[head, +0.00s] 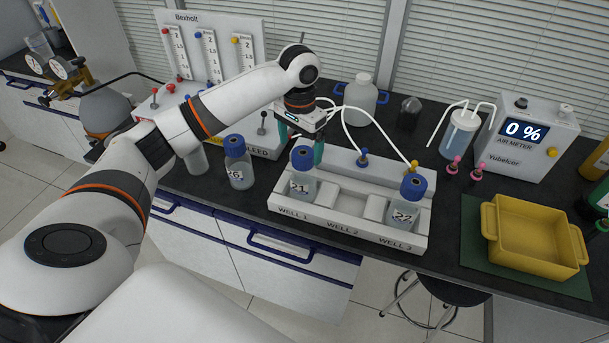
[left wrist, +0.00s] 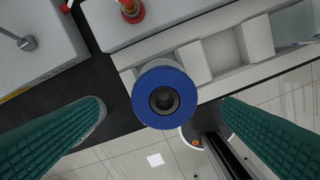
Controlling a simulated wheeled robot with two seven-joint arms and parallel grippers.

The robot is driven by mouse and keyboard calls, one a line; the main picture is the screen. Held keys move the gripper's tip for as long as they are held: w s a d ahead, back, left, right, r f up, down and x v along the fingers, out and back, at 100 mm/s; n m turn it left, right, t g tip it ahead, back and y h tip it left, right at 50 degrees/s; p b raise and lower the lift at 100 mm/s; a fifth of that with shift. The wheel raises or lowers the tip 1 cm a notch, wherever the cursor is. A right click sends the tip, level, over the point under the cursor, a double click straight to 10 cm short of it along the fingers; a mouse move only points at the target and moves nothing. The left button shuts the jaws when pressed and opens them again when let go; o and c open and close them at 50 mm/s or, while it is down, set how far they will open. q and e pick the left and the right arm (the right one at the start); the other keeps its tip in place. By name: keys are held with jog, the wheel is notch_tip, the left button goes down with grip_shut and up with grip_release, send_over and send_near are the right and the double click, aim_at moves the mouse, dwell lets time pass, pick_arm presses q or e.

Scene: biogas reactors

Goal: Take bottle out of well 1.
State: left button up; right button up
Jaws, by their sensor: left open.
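The bottle (head: 302,186) labelled 21 stands upright in well 1, at the left end of the white rack (head: 330,219). It has a blue cap with a dark centre. My left gripper (head: 299,147) is open, pointing down just above and behind this cap in the head view. In the left wrist view the blue cap (left wrist: 143,105) lies between the two teal fingers, with a gap on both sides. The fingers do not touch it there. My right gripper is not in view.
Bottle 22 (head: 405,208) stands in well 3; well 2 looks empty. Another blue-capped bottle (head: 238,168) stands on the bench left of the rack. A yellow tray (head: 532,240) sits at right on a green mat. Tubing and a white jug (head: 360,102) are behind the rack.

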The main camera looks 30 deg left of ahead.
aim_at(302, 151)
pick_arm(q)
notch_tip(302, 151, down, 2)
jog(key=shift+w+f, duration=0.15)
jog(key=shift+f, duration=0.05)
jog(key=shift+w+f, duration=0.15)
jog(key=shift+f, duration=0.2)
jog(key=shift+d+f+p, duration=0.15)
jog(key=shift+f+p, duration=0.5)
jog(key=shift+f, duration=0.2)
notch_tip(302, 151, down, 2)
jog(key=shift+f, duration=0.65)
jog(key=c, duration=1.2)
jog(key=shift+c, duration=0.6)
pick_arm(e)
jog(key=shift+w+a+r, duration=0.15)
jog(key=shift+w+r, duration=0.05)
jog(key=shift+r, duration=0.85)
